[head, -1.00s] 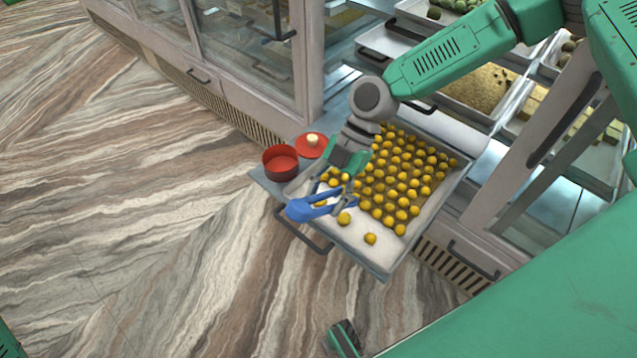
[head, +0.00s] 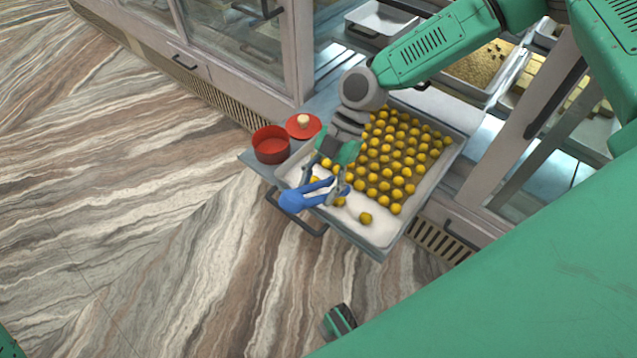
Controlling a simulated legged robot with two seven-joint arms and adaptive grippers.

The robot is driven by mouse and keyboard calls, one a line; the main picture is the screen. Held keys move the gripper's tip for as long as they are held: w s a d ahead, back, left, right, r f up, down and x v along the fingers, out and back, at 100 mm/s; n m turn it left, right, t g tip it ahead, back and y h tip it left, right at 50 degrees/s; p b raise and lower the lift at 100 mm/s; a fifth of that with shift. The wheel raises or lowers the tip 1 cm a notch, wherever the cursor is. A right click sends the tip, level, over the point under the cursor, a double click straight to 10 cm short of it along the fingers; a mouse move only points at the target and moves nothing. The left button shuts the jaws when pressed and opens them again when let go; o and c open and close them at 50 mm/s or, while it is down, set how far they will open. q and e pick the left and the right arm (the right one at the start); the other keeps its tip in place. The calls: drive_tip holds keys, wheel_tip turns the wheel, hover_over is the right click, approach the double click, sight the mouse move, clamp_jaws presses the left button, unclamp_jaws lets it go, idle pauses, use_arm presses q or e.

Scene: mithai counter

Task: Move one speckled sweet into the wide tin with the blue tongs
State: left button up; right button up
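My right gripper (head: 325,186) reaches down over the front left of the tray and is shut on the blue tongs (head: 292,201). The tongs lie across the gripper, rounded end to the left, arms to the right. Their tips are near a loose yellow sweet (head: 340,201), partly hidden; I cannot tell whether they touch it. Many yellow sweets (head: 385,171) stand in rows on the white tray (head: 378,236); speckles are too small to make out. Another loose sweet (head: 366,218) lies nearer the tray's front. The open red tin (head: 270,156) stands left of the tray. My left gripper is not in view.
A red lid (head: 298,133) with a pale knob lies just behind the tin. The tray and tin rest on a pulled-out shelf with a dark handle (head: 292,222). Cabinets (head: 200,83) stand behind, with more sweet trays (head: 480,75) inside. The striped floor at left is clear.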

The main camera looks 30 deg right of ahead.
wheel_tip(320, 180, down, 6)
drive_tip(key=b, duration=0.4)
drive_tip(key=shift+r, duration=0.1)
